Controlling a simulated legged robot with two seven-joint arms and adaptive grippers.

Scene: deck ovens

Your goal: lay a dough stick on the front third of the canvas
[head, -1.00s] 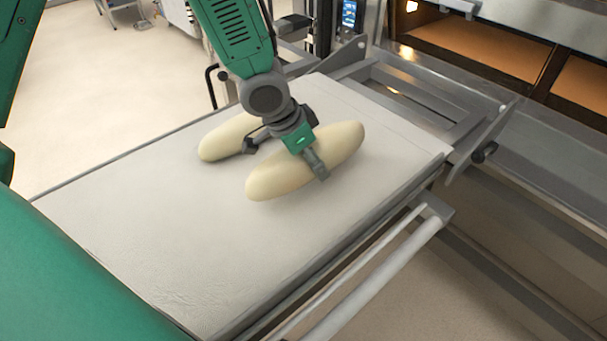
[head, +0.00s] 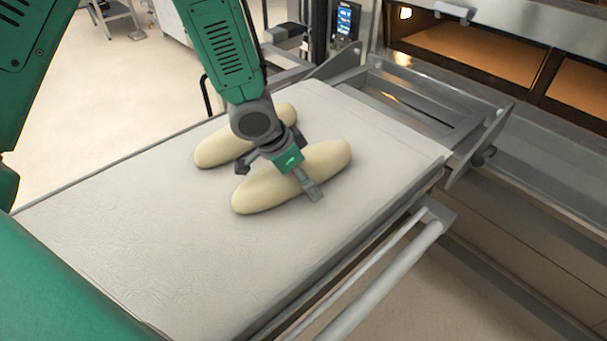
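Two pale dough sticks are over the light canvas (head: 130,235). The nearer dough stick (head: 262,192) lies slanted, its left end toward me, at or very close to the canvas surface. My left gripper (head: 279,178) comes down over its middle, one finger on each long side, and is shut on it. The near finger shows against its front side; the contact at the far finger is partly hidden. The farther dough stick (head: 217,150) lies behind it on the canvas, partly covered by my wrist, with a narrow gap between the two. My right gripper is not in view.
The canvas is bare from the nearer dough stick to its left and front edges. A metal frame (head: 440,105) and a deck oven with open chambers (head: 463,55) stand beyond its right end. A metal rail (head: 395,265) runs along the front side.

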